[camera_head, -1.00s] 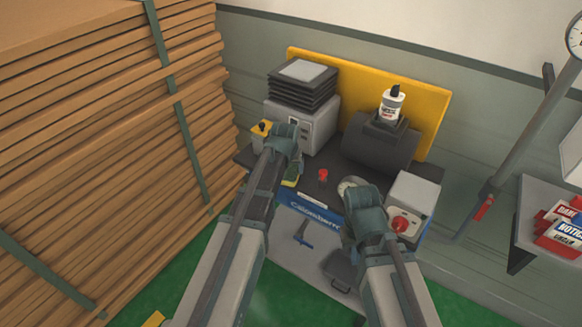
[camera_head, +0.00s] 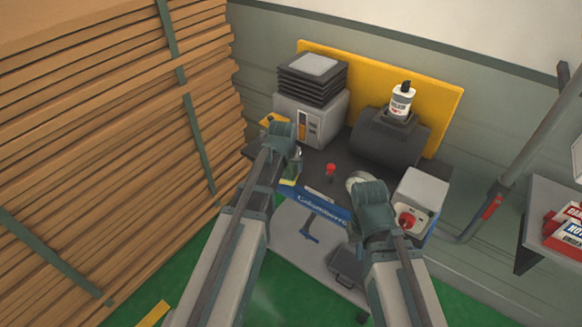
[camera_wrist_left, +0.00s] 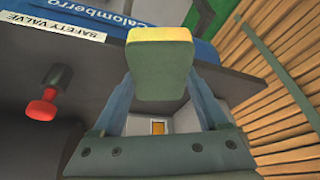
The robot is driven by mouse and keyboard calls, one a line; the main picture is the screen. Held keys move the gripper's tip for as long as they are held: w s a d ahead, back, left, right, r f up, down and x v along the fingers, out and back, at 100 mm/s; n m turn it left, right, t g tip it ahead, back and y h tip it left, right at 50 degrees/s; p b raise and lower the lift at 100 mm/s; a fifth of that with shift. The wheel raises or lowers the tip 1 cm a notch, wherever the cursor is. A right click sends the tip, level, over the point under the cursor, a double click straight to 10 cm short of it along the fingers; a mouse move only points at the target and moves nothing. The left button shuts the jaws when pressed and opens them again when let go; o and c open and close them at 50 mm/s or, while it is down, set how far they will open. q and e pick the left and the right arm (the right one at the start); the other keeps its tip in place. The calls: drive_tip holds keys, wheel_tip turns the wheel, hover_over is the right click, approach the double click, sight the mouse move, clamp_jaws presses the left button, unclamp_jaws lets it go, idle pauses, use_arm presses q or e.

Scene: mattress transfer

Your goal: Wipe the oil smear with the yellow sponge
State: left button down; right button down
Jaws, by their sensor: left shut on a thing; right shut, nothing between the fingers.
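The sponge (camera_wrist_left: 160,70), with a dark green face and a yellow edge, is held between the two fingers of my left gripper (camera_wrist_left: 158,85) in the left wrist view. In the head view my left gripper (camera_head: 290,168) is over the left part of the dark bench top, and a bit of the sponge (camera_head: 290,181) shows below it. My right gripper (camera_head: 360,190) is at the bench's front right, next to a pale round part; its fingers are mostly hidden by my wrist. I cannot make out an oil smear in either view.
A red knob (camera_head: 330,169) stands up from the bench top (camera_head: 318,178); it also shows in the wrist view (camera_wrist_left: 42,104). Stacked boards (camera_head: 110,130) fill the left.

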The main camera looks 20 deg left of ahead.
use_arm(q)
drive_tip(key=shift+w+d, duration=0.35)
drive_tip(key=shift+w, duration=0.5)
drive_tip(key=shift+w+d, duration=0.3)
drive_tip(key=shift+w, duration=0.55)
drive_tip(key=shift+w, duration=0.1)
